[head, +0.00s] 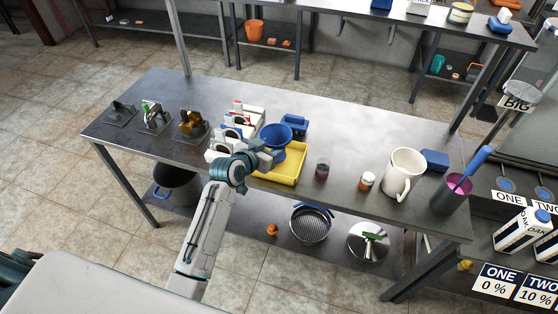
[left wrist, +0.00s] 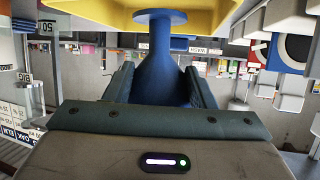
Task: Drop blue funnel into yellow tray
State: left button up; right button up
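The blue funnel (head: 275,134) is upright, wide mouth up, over the back left part of the yellow tray (head: 287,173) on the metal table. My left gripper (head: 266,157) reaches in from the front left, at the funnel. In the left wrist view the funnel (left wrist: 160,65) sits between both fingers (left wrist: 160,88), which appear shut on it. The yellow tray (left wrist: 110,13) fills the top of that view, close to the funnel's far end. I cannot tell whether they touch. My right gripper is not in view.
White holders (head: 237,128) stand left of the tray, and a blue container (head: 294,122) behind it. To the right are a small jar (head: 322,169), a white-capped bottle (head: 367,180), a white jug (head: 402,172) and a grey vessel (head: 450,193).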

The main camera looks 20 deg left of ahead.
pick_arm(q)
jog(key=b+v, duration=0.2)
jog(key=v, duration=0.8)
jog(key=shift+s, duration=0.35)
jog(key=shift+a, duration=0.1)
